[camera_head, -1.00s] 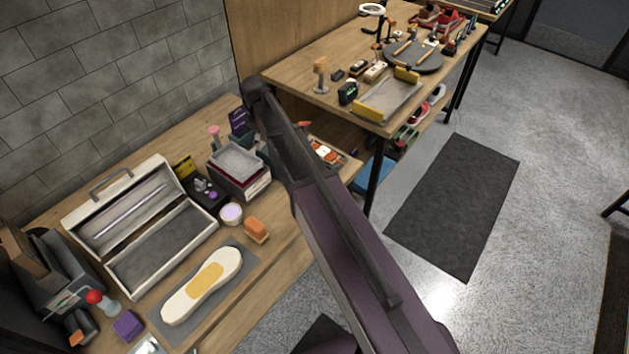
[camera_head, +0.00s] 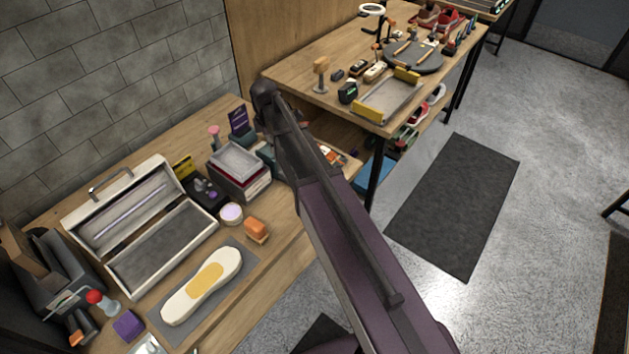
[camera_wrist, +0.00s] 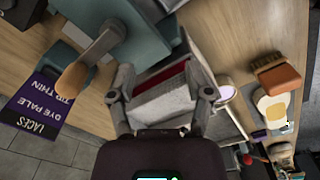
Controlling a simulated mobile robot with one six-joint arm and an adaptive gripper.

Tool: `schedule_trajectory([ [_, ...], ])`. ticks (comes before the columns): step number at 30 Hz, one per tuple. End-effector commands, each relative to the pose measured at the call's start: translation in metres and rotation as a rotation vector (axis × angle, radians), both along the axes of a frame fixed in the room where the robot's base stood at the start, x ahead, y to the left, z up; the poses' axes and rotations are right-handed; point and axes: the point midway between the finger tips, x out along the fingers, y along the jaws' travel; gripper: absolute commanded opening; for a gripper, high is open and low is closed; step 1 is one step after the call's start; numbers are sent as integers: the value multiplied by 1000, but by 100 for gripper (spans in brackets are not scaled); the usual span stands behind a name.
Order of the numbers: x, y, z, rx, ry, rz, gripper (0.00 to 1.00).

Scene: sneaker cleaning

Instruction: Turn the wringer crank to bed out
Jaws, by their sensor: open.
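The wringer is a teal body (camera_wrist: 140,38) at the top of the wrist view, with a metal crank arm (camera_wrist: 100,45) ending in a wooden knob (camera_wrist: 72,78) at the left. In the head view a little of a teal body (camera_head: 268,153) shows beside my arm; the crank is hidden there. My gripper (camera_wrist: 158,62) is open and empty, its fingers spread below the teal body. The knob lies left of the left finger, outside the jaws. I cannot tell whether a fingertip touches the wringer. In the head view my arm hides the fingers.
A grey bin (camera_head: 238,158) stands left of my arm and shows behind the fingers. An orange brush (camera_head: 256,229), a shoe sole (camera_head: 190,297) and an open toolbox (camera_head: 109,282) are farther along the bench.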

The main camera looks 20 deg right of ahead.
Motion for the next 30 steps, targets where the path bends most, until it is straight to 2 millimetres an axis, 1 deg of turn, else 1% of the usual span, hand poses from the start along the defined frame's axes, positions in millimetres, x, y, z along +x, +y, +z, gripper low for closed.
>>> schedule_trajectory([
  [1,0,0,9,0,0,-3,65],
  [3,0,0,16,0,0,-5,65],
  [30,-1,1,90,0,0,-7,65],
])
